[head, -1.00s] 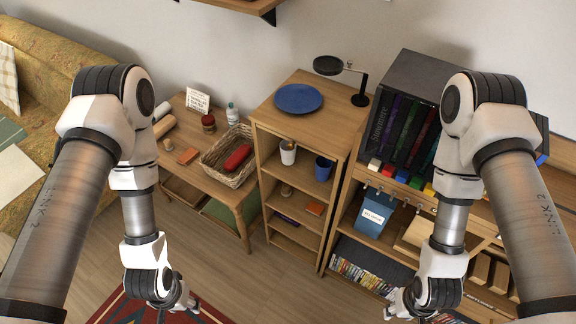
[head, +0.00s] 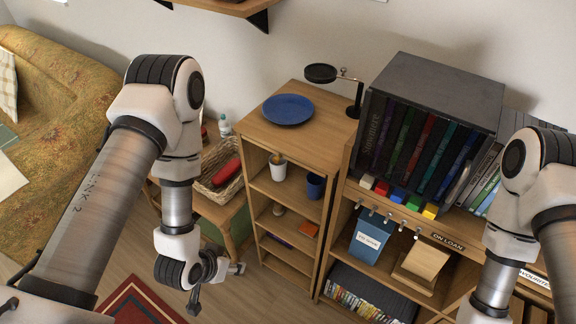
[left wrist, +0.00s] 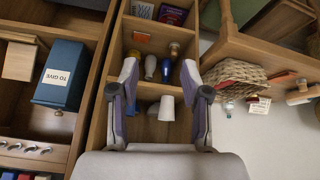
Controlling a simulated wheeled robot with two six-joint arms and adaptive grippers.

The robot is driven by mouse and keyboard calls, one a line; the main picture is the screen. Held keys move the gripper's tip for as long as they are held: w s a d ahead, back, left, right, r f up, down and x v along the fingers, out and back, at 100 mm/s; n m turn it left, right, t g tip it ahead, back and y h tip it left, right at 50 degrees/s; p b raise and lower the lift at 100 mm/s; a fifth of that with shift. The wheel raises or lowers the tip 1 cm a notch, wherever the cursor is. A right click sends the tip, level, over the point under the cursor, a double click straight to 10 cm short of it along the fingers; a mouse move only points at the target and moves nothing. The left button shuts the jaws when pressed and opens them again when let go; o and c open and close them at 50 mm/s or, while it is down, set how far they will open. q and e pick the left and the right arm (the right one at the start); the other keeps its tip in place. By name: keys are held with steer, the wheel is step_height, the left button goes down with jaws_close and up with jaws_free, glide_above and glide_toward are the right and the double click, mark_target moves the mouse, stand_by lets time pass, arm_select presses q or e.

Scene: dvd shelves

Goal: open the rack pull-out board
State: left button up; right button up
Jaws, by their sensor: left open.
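The narrow wooden rack (head: 330,135) stands in the middle of the head view, with a blue plate (head: 288,109) and a black-topped stand (head: 322,74) on top. Its open shelves hold a white cup (head: 277,167), a dark blue cup (head: 315,185) and small items. I cannot make out a separate pull-out board. My left gripper (head: 217,288) is open and empty, in front of the rack's lower left side and apart from it. In the left wrist view its spread fingers (left wrist: 159,75) frame the rack's shelves and the white cup (left wrist: 166,108). My right gripper is outside the frames.
A wider shelf unit (head: 398,226) adjoins on the right, with black cases, coloured blocks, hooks and a blue box (head: 371,238). A low table with a wicker basket (head: 222,180) is at left. Bare floor (head: 245,300) lies before the rack.

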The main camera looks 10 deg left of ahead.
arm_select(q)
steer(key=w+d+r+m+t+h+b, duration=0.1)
steer(key=w+r+t+b, duration=0.15)
steer(key=w+b, duration=0.2)
steer(key=w+d+r+t+h+b, duration=0.1)
steer(key=w+r+t+b, duration=0.1)
steer(key=w+t+b, duration=0.3)
steer(key=m+t+h+b, duration=0.1)
steer(key=t+h+b, duration=0.1)
steer(key=t+b, duration=0.3)
glide_toward(275, 161)
steer(key=g, duration=0.2)
steer(key=shift+t, duration=0.35)
steer(key=x, duration=0.5)
steer(key=r+p+x, duration=0.1)
steer(key=x, duration=0.1)
steer(key=shift+w, duration=0.8)
jaws_close()
